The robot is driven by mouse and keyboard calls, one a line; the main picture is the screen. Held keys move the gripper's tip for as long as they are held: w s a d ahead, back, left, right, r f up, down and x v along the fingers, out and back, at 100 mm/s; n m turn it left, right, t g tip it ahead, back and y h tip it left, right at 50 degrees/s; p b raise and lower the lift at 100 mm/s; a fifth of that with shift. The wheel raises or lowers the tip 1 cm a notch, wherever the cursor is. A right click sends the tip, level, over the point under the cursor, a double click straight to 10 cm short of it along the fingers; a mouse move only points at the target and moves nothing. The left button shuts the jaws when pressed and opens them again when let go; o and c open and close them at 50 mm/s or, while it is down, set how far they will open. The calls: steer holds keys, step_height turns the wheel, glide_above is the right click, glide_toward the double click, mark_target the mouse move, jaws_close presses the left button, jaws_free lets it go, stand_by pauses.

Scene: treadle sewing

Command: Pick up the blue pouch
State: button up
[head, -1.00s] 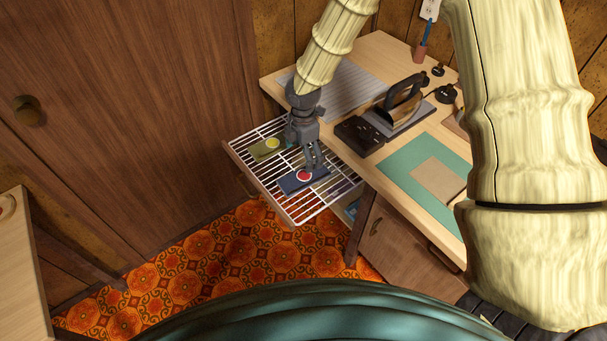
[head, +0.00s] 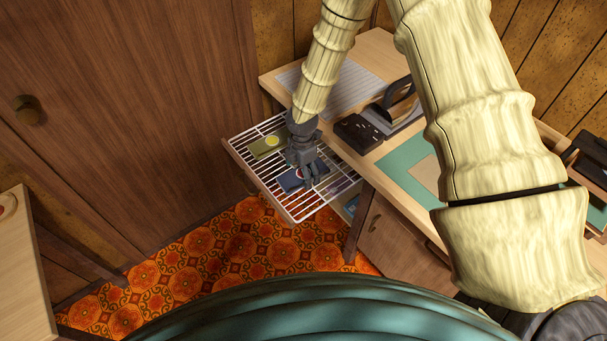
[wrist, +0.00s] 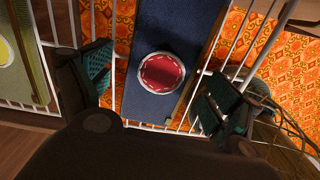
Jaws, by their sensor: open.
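The blue pouch (head: 289,181) lies flat on a pulled-out white wire rack at the side of the table. In the wrist view the pouch (wrist: 155,103) carries a round red button-like disc with a pale rim (wrist: 162,73). My gripper (head: 307,184) is over the pouch and hides part of it in the head view. In the wrist view my gripper (wrist: 155,95) is open, with one finger on each side of the pouch. The fingers look apart from it. The exact height above it cannot be told.
An olive pouch with a yellow disc (head: 267,145) lies on the wire rack (head: 247,172), left of the blue one. The wooden table (head: 377,50) holds an iron (head: 401,98), a black box (head: 358,132) and a green mat (head: 402,170). A wooden cabinet (head: 130,110) stands left.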

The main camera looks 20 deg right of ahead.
steer(key=shift+f, duration=0.2)
steer(key=shift+c, duration=0.5)
steer(key=c, duration=1)
